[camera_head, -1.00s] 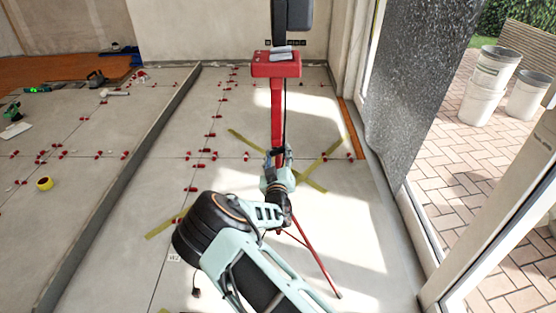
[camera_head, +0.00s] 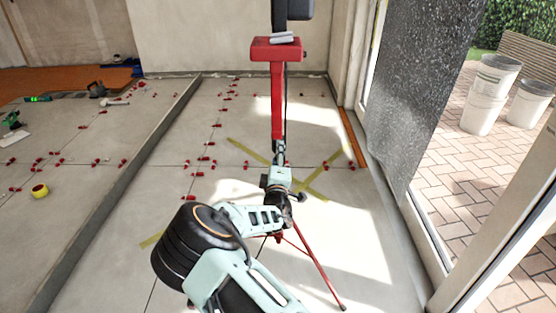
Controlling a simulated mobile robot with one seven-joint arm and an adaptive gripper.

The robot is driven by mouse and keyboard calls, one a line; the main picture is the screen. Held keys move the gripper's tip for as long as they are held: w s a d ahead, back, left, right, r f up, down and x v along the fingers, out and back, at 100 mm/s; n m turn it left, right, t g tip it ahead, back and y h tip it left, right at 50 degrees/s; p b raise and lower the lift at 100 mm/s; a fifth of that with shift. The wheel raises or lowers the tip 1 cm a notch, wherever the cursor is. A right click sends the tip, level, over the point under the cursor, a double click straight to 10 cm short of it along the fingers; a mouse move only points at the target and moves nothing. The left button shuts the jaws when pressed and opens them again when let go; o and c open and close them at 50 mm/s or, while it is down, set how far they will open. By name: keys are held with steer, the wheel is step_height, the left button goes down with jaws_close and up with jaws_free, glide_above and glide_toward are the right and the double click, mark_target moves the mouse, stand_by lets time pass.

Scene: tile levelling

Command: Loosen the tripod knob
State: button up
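The red tripod (camera_head: 277,100) stands in the middle of the view, with a red head block (camera_head: 277,50) on top and a thin red leg (camera_head: 320,275) reaching the floor at lower right. My arm comes up from the bottom of the picture in front of it. My gripper (camera_head: 280,152) is at the tripod's post, below its straight red part, and points away from me. Its fingers are small and overlap the post, so I cannot tell whether they touch or grip anything. I cannot make out the tripod knob; my gripper and wrist cover much of that part.
A grey raised strip (camera_head: 120,175) runs along the floor at left. Yellow tape (camera_head: 312,193) and several red tile clips (camera_head: 200,158) lie around the tripod. A yellow tape roll (camera_head: 39,191) is at far left. A glass door frame (camera_head: 500,235) and white buckets (camera_head: 490,90) are at right.

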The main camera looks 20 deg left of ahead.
steer(key=shift+n+b, duration=0.35)
steer(key=shift+n, duration=0.65)
steer(key=o, duration=1.2)
steer(key=shift+c, duration=0.2)
steer(key=v, duration=1.2)
